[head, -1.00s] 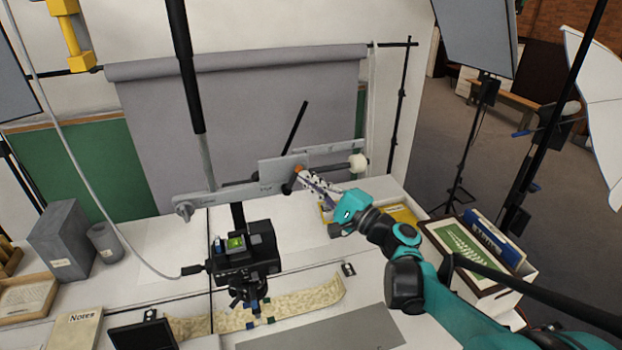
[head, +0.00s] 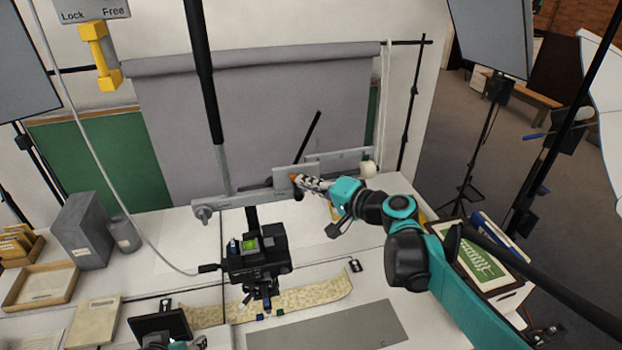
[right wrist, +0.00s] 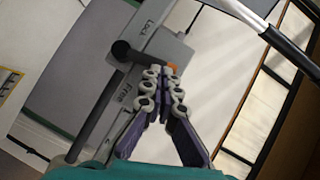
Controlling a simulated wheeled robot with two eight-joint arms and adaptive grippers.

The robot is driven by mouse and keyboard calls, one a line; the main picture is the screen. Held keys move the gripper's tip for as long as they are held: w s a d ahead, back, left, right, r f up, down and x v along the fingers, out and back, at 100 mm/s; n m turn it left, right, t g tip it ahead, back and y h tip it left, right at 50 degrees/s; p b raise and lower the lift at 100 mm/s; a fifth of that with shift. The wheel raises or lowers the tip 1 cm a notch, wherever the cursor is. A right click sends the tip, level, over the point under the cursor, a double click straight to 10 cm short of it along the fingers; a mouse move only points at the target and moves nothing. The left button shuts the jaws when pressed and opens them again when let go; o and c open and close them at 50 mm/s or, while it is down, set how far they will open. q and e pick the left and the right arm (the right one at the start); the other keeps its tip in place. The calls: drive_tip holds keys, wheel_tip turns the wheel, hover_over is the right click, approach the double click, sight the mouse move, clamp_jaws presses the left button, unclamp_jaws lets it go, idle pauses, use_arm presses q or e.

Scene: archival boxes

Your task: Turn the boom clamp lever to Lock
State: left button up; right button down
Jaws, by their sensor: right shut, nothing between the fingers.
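The boom clamp plate (head: 284,179) sits on the grey horizontal boom (head: 238,202).
A yellow handle (head: 100,55) hangs under another Lock/Free sign (head: 92,10) at upper left. A black camera (head: 256,258) stands below the boom. A dark upright pole (head: 203,70) rises to the left of the plate. Boxes and trays line the table's left side.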

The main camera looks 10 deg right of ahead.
drive_tip(key=shift+a+n+h+p, duration=0.3)
drive_tip(key=shift+a+n+h, duration=0.2)
drive_tip(key=shift+a+n, duration=0.15)
drive_tip(key=shift+a, duration=0.25)
idle(0.5)
